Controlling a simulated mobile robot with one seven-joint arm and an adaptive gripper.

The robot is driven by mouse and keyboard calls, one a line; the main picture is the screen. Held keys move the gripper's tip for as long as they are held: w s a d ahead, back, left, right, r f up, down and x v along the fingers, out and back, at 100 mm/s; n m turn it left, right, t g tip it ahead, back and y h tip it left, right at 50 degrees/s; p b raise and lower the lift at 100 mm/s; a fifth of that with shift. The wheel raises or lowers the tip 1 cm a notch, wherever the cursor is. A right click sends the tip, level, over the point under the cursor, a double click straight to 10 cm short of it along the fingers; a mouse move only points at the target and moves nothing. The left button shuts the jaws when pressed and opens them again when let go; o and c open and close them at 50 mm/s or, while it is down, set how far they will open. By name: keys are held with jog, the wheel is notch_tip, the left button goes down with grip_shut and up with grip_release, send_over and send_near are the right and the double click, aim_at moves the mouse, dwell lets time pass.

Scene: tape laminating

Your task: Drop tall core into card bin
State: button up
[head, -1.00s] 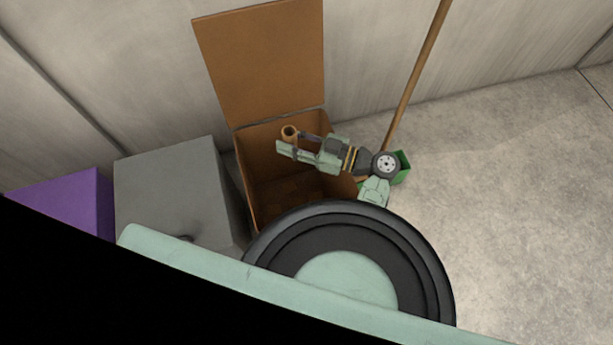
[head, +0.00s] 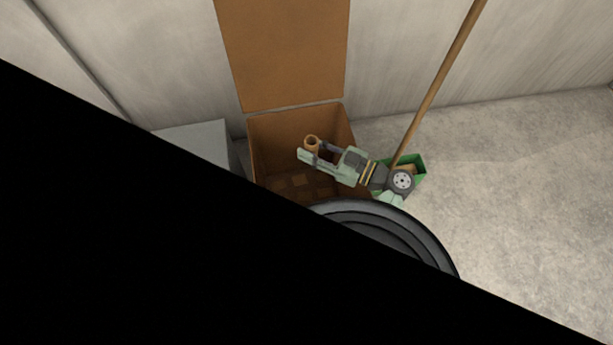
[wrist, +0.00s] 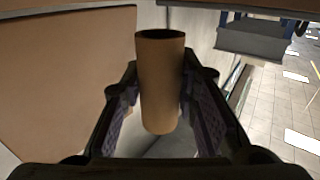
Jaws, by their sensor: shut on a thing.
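The tall core is a brown cardboard tube (wrist: 160,85), upright between the fingers in the wrist view. In the head view its open top (head: 312,143) shows at the fingertips. My gripper (head: 311,153) is shut on it; its fingers also show in the wrist view (wrist: 160,100). The card bin (head: 270,150) is a brown open box with its lid (head: 285,55) raised against the wall. In the head view my gripper and the core are over the bin's opening. The bin's near side is hidden by my own body.
A grey box (head: 195,143) stands left of the bin. A green container (head: 418,172) stands right of it, with a long wooden pole (head: 440,80) leaning from it to the wall. The floor (head: 520,190) at the right is clear.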

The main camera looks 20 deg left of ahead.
jog(key=o, duration=1)
jog(key=shift+c, duration=0.2)
notch_tip(320, 180, up, 10)
jog(key=shift+r, duration=0.1)
dwell(0.3)
